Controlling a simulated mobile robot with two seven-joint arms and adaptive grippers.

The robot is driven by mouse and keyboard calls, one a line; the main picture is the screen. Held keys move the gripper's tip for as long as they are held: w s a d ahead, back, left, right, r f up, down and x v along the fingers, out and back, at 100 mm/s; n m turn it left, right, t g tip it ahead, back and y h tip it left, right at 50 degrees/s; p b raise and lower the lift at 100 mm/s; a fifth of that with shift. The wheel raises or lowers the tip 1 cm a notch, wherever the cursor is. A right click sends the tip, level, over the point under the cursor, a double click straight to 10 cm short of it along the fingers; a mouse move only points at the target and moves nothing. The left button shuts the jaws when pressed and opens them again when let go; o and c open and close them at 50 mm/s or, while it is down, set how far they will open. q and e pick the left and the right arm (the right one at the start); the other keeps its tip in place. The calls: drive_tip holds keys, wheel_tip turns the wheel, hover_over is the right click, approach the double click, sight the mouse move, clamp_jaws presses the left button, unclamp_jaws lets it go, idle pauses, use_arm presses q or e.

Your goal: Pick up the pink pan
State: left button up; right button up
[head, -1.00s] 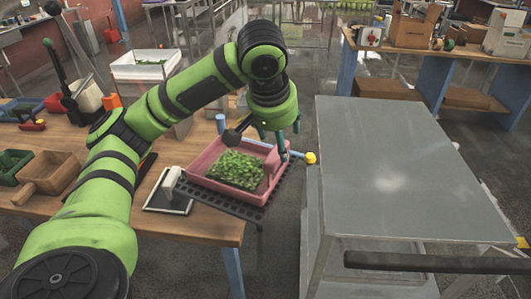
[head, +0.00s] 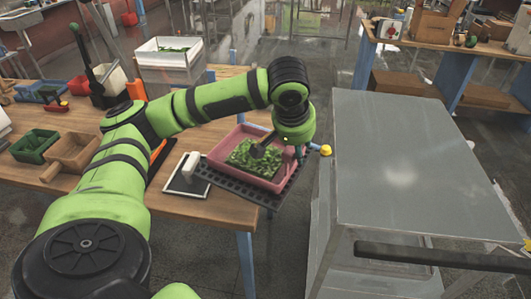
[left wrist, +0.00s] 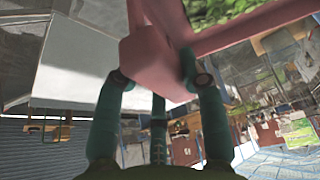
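The pink pan (head: 222,160) holds green leaves (head: 248,157) and sits on a dark perforated tray (head: 232,187) at the table's right edge. My left gripper (head: 298,158) is low at the pan's right end, seen from above. My right gripper is not in view.
A grey metal cabinet (head: 410,165) stands close on the right, with a yellow knob (head: 326,150) near its left edge. A small scale (head: 187,178), a wooden box (head: 75,150) and a green bin (head: 34,146) are on the wooden table (head: 190,208). A white bin (head: 172,52) stands behind.

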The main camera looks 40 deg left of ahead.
use_arm(q)
clamp_jaws()
drive_tip(key=shift+r, duration=0.4)
drive_tip(key=d+r+p, duration=0.3)
drive_tip(key=d+r, duration=0.2)
drive_tip(key=r, duration=0.3)
drive_tip(key=w+d+r+p, duration=0.1)
drive_tip(key=d+r+p, duration=0.2)
drive_tip(key=d+r, duration=0.3)
wheel_tip(320, 180, up, 3)
drive_tip(key=shift+w+d+r, duration=0.1)
drive_tip(key=shift+w+d, duration=0.15)
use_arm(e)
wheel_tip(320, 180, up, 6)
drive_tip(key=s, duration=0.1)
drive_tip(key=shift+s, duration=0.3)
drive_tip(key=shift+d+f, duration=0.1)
